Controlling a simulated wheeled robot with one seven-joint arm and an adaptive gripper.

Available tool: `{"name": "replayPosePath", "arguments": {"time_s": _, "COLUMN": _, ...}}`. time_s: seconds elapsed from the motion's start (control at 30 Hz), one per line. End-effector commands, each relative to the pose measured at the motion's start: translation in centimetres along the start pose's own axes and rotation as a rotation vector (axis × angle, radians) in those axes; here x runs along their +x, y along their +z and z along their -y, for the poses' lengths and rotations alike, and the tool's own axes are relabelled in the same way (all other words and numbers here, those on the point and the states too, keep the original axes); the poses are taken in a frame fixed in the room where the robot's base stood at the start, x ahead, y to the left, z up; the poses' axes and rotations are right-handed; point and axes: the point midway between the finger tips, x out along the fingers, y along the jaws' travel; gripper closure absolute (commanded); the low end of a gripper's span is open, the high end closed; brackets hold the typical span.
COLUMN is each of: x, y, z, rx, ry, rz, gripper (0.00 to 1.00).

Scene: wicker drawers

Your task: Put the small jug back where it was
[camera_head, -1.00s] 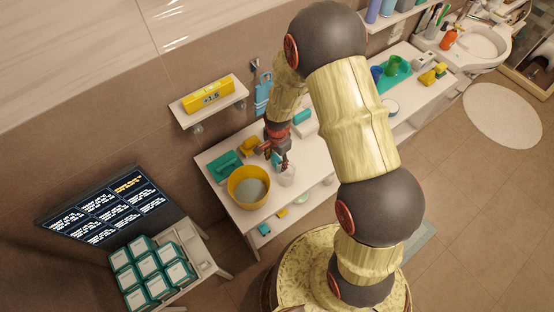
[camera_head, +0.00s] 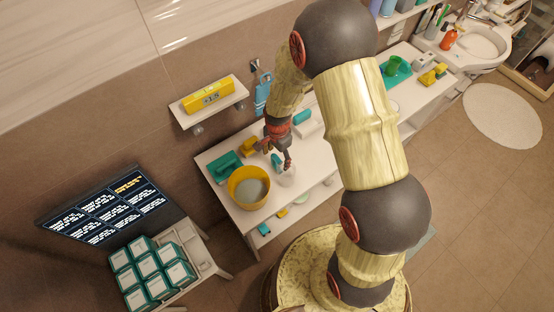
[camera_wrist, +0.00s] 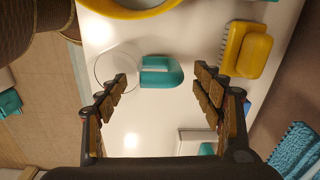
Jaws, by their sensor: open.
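A small clear round vessel with a teal handle, which looks like the small jug (camera_head: 288,177), stands on the white bench (camera_head: 233,207) just right of a yellow basin (camera_head: 235,197). In the wrist view, the teal handle (camera_wrist: 160,80) shows between my fingers, and the jug's clear round rim is at the left, partly behind the left finger. My gripper (camera_head: 285,160) is open above the jug, its fingers apart; it also shows in the wrist view (camera_wrist: 160,88). I see no grip on the jug, and cannot tell the exact height gap.
A yellow brush (camera_wrist: 246,50) lies right of the fingers in the wrist view. A teal object (camera_head: 225,166) is behind the basin. A wall shelf (camera_head: 208,103) holds a yellow clock. A green jug-like vessel (camera_head: 393,64) sits on a teal tray farther right. Bare bench shows around the jug.

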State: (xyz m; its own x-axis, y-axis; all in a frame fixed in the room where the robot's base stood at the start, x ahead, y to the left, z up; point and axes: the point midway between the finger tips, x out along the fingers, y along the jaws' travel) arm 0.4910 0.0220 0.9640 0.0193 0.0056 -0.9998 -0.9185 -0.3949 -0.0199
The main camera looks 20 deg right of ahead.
Motion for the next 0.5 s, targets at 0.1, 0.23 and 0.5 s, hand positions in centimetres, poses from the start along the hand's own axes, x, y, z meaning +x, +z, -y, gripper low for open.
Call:
{"name": "replayPosePath", "arguments": {"time_s": 0.1, "x": -2.8, "y": 0.0, "z": 0.1, "rx": 0.0, "ry": -0.004, "rz": -0.001, "gripper": 0.33}}
{"name": "replayPosePath", "arguments": {"time_s": 0.23, "x": -5.4, "y": 0.0, "z": 0.1, "rx": 0.0, "ry": -0.004, "rz": -0.001, "gripper": 0.33}}
{"name": "replayPosePath", "arguments": {"time_s": 0.5, "x": -8.8, "y": 0.0, "z": 0.0, "rx": 0.0, "ry": 0.0, "rz": 0.0, "gripper": 0.33}}
